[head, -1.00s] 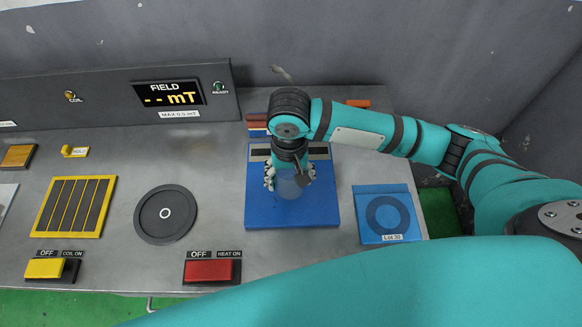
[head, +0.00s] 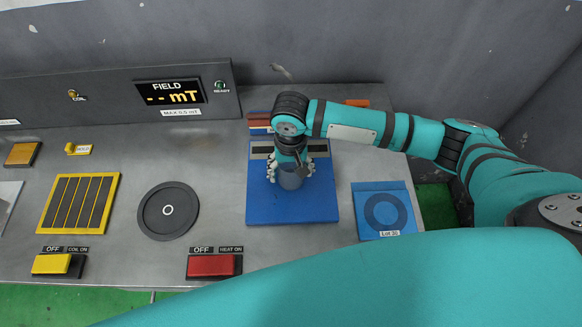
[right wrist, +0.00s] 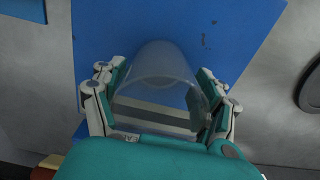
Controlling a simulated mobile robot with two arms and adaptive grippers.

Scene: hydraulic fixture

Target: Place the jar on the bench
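The jar (head: 292,179) is a small clear vessel over the blue mat (head: 291,211) on the grey bench (head: 115,160). My right gripper (head: 291,168) reaches down from above with its fingers on both sides of the jar. In the right wrist view the see-through jar (right wrist: 162,75) fills the space between the fingers (right wrist: 163,88), and the pads lie along its sides. The gripper looks shut on it. Whether the jar's base touches the mat is not clear. My left gripper is not in view.
A blue Lot 20 pad (head: 385,212) lies right of the mat. To the left are a round dark plate (head: 168,230), a yellow-framed grid (head: 80,203), and red (head: 212,265) and yellow (head: 52,264) switches. A display panel (head: 172,93) stands behind. Bare bench lies between them.

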